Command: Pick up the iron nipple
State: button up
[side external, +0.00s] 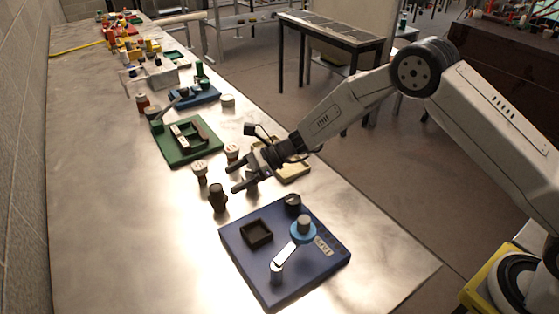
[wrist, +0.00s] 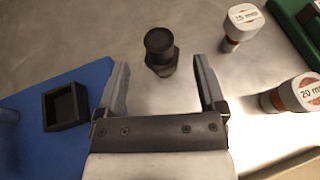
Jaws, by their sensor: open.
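The iron nipple (side external: 218,197) is a dark, short fitting standing upright on the steel bench, just beyond the blue board. In the wrist view the iron nipple (wrist: 160,52) stands ahead, near the line between the fingertips, with its round top showing. My gripper (side external: 236,179) is open and empty, above the bench and to the right of the nipple in the side view. In the wrist view my gripper (wrist: 161,68) has its two grey fingers spread to either side, apart from the nipple.
A blue board (side external: 255,280) with a square black tray (side external: 257,233) and a lever is in front. White-capped fittings (side external: 200,171) stand nearby; one (wrist: 295,95) reads 20 mm. A green tray (side external: 178,153) lies farther back. A beige block (side external: 294,171) sits behind my gripper.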

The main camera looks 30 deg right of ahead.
aim_at(218, 187)
jog(key=shift+x, duration=1.25)
jog(key=shift+a, duration=0.15)
jog(key=shift+x, duration=2.5)
grip_shut()
